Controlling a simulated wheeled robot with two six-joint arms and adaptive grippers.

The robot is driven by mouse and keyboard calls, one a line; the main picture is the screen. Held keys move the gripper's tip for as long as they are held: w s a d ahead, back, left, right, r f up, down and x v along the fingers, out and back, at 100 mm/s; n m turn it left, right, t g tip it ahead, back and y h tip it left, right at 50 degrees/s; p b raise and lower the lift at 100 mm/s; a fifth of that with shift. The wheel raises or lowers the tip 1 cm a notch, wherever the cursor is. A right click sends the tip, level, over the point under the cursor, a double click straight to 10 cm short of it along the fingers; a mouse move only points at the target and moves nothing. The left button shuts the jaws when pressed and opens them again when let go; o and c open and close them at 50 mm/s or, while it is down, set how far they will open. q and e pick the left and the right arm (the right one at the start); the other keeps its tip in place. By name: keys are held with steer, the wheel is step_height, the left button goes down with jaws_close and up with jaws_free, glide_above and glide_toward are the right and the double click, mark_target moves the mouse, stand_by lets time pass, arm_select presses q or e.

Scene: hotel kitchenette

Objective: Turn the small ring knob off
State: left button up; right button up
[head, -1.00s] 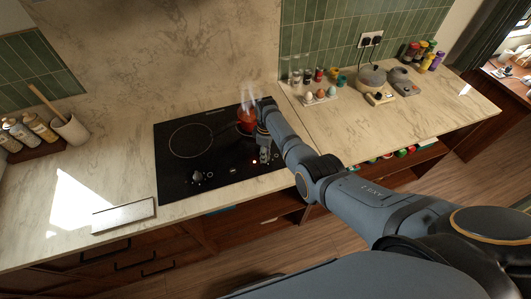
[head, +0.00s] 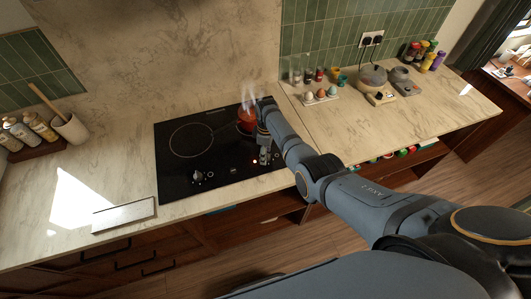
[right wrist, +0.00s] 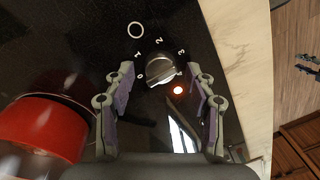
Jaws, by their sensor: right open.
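The small ring knob (right wrist: 161,69) is a dark round knob with a metallic bar, on the black cooktop. Marks 0, 1, 2 and 3 and a small ring symbol (right wrist: 136,30) surround it in the right wrist view. Its bar lies slanted; I cannot tell which mark it points to. An orange-red indicator light (right wrist: 178,90) glows beside it. My right gripper (right wrist: 163,82) is open, with its fingertips on either side of the knob; contact is not clear. In the head view my right gripper (head: 265,154) covers the knob.
A red pot (right wrist: 45,128) stands close left of the gripper in the wrist view; it steams on the cooktop (head: 178,158) in the head view (head: 246,119). Another knob (head: 198,176) sits at the cooktop's front left. An egg holder (head: 318,98) is on the right counter.

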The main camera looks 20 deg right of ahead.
steer(key=shift+r, duration=0.2)
step_height(320, 180, up, 12)
steer(key=shift+w+d+f, duration=0.2)
steer(key=shift+w, duration=0.15)
